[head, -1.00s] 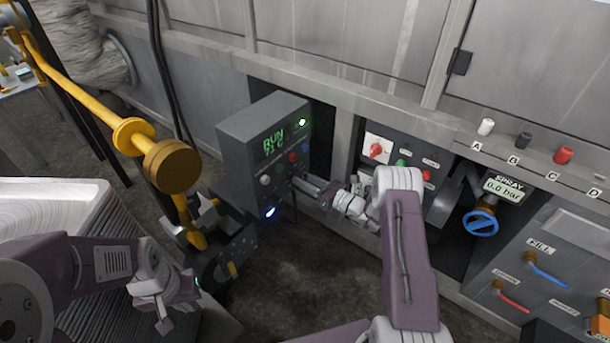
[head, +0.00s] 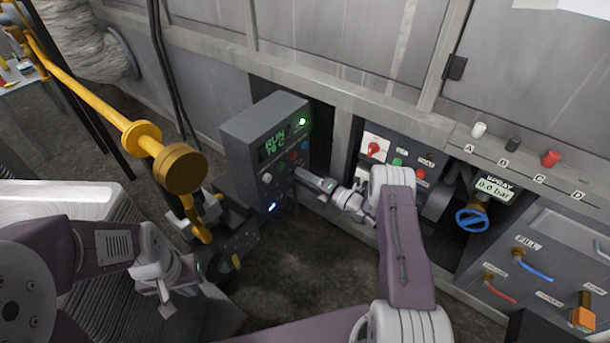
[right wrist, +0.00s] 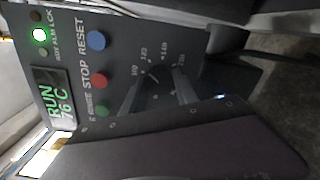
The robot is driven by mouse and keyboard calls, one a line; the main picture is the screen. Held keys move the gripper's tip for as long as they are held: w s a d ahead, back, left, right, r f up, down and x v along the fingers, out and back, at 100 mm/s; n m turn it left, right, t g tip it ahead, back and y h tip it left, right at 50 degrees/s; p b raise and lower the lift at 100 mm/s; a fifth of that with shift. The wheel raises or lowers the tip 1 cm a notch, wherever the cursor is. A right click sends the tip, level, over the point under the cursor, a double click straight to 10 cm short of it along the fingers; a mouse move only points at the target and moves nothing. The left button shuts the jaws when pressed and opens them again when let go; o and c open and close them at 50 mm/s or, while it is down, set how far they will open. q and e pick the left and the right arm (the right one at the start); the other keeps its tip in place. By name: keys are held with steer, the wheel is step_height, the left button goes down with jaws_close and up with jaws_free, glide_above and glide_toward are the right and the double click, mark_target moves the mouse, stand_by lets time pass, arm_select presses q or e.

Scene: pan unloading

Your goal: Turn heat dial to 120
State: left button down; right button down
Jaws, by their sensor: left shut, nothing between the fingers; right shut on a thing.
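The heat dial (right wrist: 155,92) is on the front of the grey control box (head: 235,130), with a printed scale around it; I make out about 100, 120, 140 and 160. My right gripper (right wrist: 158,98) is shut on the dial, its fingers on either side of the knob. Which mark the dial points at cannot be told. In the head view, my right gripper (head: 299,173) is at the right side of the box face and hides the dial. The green display (right wrist: 58,100) reads RUN 76 C. My left gripper (head: 199,284) is shut and empty, low on the left.
Blue, red and green buttons (right wrist: 95,41) sit close beside the dial. A yellow pipe with a round flange (head: 180,168) stands left of the box. A panel with a red switch (head: 373,149) and a blue valve wheel (head: 472,219) lie to the right. Open floor lies below.

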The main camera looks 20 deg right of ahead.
steer(key=shift+m, duration=0.8)
steer(key=c, duration=0.9)
jaws_free()
steer(key=shift+c, duration=0.2)
steer(key=p+v, duration=0.4)
steer(key=v, duration=0.5)
